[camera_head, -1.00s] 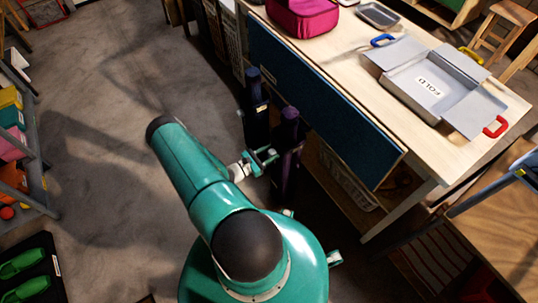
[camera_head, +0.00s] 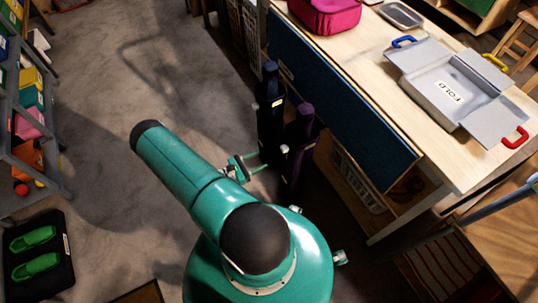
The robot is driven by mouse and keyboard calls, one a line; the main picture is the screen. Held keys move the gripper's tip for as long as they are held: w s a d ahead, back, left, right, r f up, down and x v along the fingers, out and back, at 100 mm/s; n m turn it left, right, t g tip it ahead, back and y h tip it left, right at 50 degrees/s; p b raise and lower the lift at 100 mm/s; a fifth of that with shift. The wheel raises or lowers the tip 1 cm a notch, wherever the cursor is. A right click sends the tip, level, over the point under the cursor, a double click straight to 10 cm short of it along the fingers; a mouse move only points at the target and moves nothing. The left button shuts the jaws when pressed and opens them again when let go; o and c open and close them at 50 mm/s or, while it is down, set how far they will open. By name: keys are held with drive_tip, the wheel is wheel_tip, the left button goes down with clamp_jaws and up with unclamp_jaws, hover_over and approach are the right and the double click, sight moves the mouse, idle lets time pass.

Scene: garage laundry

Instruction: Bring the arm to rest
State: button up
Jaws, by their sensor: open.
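My teal arm (camera_head: 180,162) is folded in the lower middle of the view, with its dark rounded elbow end upper left and a dark joint nearer the camera. My gripper (camera_head: 248,167) shows small beside the arm, its teal fingers apart and nothing seen between them. It appears close to two dark upright rolled or bottle-like objects, one navy (camera_head: 270,110) and one purple (camera_head: 299,145); I cannot tell whether it touches them. Part of the wrist is hidden behind the arm.
A wooden table (camera_head: 400,110) at right bears a grey folding board (camera_head: 450,88), a pink bag (camera_head: 325,14) and a grey tray (camera_head: 401,14). The grey floor (camera_head: 110,110) between is clear.

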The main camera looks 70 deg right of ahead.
drive_tip(key=shift+v, duration=1.15)
drive_tip(key=w+a+r+m+t+y, duration=0.2)
drive_tip(key=w+a+r+m+y, duration=0.15)
drive_tip(key=w+r, duration=0.65)
drive_tip(key=w+a+r+m+t+y, duration=0.1)
drive_tip(key=w+a+r+m+y, duration=0.35)
drive_tip(key=r, duration=0.95)
drive_tip(key=w+a+r+m+t+y, duration=0.1)
drive_tip(key=w+a+r+t, duration=0.1)
drive_tip(key=a+r, duration=0.4)
drive_tip(key=w+a+r+t, duration=0.25)
drive_tip(key=a+r, duration=0.25)
drive_tip(key=r, duration=0.4)
drive_tip(key=s+a+r+t+y, duration=0.2)
drive_tip(key=s+a+r+t, duration=0.3)
drive_tip(key=a+r, duration=0.3)
drive_tip(key=s+a+r+t+y, duration=0.2)
drive_tip(key=s+a+r+t, duration=0.3)
drive_tip(key=a+r, duration=0.4)
drive_tip(key=shift+a+m+y, duration=0.2)
drive_tip(key=shift+m+y, duration=0.1)
drive_tip(key=shift+m, duration=0.1)
